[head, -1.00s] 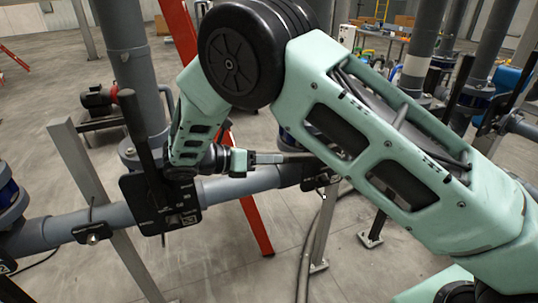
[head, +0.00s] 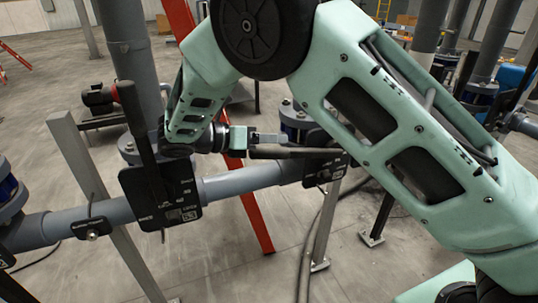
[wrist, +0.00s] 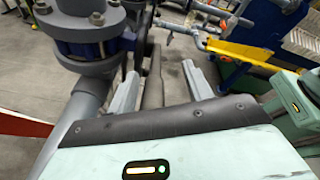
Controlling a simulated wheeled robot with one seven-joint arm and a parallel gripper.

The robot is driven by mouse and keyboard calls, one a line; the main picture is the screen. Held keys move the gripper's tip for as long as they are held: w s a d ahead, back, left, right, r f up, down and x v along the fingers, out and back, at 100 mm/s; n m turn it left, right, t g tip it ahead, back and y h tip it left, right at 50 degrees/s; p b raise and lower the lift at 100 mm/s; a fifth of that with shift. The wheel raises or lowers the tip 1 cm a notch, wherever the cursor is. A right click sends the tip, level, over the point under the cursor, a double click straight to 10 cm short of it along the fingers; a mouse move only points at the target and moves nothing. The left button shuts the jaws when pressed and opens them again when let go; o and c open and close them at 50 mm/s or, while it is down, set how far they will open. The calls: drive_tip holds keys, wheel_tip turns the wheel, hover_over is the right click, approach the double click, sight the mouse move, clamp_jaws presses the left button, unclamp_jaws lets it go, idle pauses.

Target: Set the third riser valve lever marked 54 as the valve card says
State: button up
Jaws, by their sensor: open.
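In the head view a dark lever (head: 290,153) lies nearly level, reaching left from a black valve card plate (head: 325,164) on the grey pipe. My gripper (head: 268,138) is just above this lever's free end in that view. In the wrist view my gripper (wrist: 160,88) is open, with a dark grey bar (wrist: 153,85), seemingly this lever, between its two fingers. Contact cannot be told. A second lever (head: 136,125) stands almost upright, slightly tilted, on another black card plate (head: 160,195) to the left.
The grey horizontal pipe (head: 240,181) runs below my gripper, with metal posts (head: 90,185) and a red leg (head: 256,222) around it. A blue flanged fitting (wrist: 92,45) stands close on the left in the wrist view. A yellow rail (wrist: 242,57) is farther off.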

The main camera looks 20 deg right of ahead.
wheel_tip(320, 180, up, 6)
drive_tip(key=shift+f+b, duration=0.15)
drive_tip(key=shift+b, duration=0.45)
